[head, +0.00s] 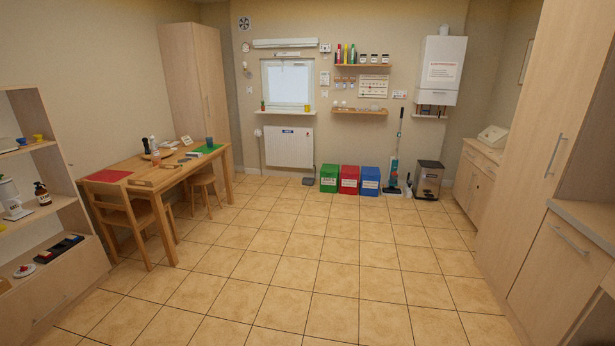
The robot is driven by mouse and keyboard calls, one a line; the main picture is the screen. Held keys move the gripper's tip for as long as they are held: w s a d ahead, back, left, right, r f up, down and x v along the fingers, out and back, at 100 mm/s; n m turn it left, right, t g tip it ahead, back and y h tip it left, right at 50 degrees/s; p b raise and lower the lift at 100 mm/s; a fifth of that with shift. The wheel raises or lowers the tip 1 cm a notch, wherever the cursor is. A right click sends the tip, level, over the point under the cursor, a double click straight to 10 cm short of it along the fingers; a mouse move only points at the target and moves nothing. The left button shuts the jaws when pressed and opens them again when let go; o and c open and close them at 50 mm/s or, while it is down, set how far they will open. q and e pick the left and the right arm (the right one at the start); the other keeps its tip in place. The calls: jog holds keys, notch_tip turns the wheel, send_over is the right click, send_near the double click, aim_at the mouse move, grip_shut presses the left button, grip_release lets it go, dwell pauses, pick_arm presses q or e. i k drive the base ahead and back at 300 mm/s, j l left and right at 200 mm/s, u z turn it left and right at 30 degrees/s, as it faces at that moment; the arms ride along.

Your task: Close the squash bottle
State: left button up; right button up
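I cannot tell for sure which thing is the squash bottle, as everything is far and small. On the wooden table (170,179) at the left stand a dark bottle-like thing (146,146) and an orange-brown one (155,156) beside it. Several coloured bottles (345,54) stand on the upper wall shelf at the back. A dark brown bottle (42,194) with a pump-like top stands on the left shelf unit. Whether any cap is on or off is too small to see. Neither of my grippers is in view.
A chair (130,222) and a stool (204,187) stand at the table. Green (328,178), red (349,180) and blue (370,181) bins line the back wall. Tall cabinets (545,150) and a counter (590,222) edge the right. The tiled floor (310,265) between is clear.

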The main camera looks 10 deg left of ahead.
aim_at(155, 154)
jog(key=i+l+u, duration=0.2)
jog(key=i, duration=0.6)
jog(key=i+j+u, duration=0.1)
jog(key=i+u, duration=0.6)
jog(key=i, duration=0.2)
jog(key=i+u, duration=0.75)
jog(key=i, duration=0.3)
jog(key=i+l+u, duration=0.1)
jog(key=i+u, duration=0.2)
jog(key=i, duration=0.5)
jog(key=i+z, duration=0.1)
jog(key=z, duration=0.4)
